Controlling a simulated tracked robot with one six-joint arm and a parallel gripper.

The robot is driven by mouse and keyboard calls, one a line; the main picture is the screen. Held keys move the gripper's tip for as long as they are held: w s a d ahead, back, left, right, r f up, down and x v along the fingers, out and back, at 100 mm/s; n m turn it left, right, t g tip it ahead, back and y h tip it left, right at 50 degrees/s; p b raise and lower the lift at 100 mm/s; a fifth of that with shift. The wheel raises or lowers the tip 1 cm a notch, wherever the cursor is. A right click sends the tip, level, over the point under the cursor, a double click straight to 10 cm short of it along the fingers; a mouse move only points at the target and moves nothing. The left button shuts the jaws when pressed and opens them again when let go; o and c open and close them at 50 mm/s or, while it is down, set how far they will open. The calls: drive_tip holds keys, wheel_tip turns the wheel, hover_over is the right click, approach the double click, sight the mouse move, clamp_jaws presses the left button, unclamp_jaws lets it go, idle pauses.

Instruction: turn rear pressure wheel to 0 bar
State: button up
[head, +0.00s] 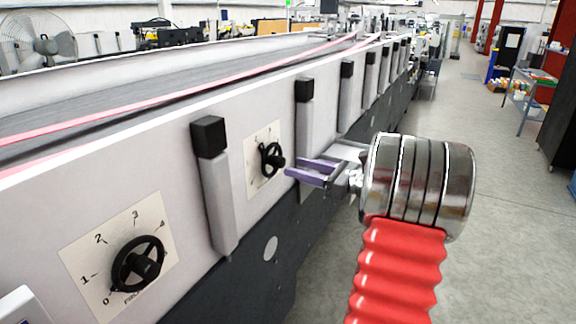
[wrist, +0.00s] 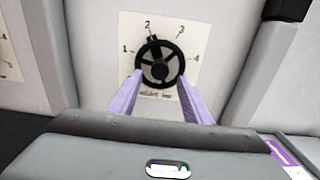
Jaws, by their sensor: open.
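A black spoked wheel (head: 272,160) sits on a white dial plate on the side of the long machine, the farther of two such wheels in the head view. In the wrist view this wheel (wrist: 160,70) has marks 1 to 4 around it, and a dark block on its rim lies near the 2. The 0 mark cannot be seen there, and the small label is unreadable. My gripper (head: 296,168) is open, its purple fingers pointing at this wheel. In the wrist view the fingertips (wrist: 161,76) appear at either side of its lower half; contact cannot be told.
A nearer black wheel (head: 138,263) has a dial plate (head: 80,262) marked 0 to 4. Grey posts with black caps (head: 208,137) stand out from the machine side, one on each side of the farther wheel. The floor (head: 500,230) to the right is clear.

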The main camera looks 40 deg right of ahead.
sight(284, 164)
drive_tip(key=shift+x, duration=2.2)
drive_tip(key=c, duration=1.1)
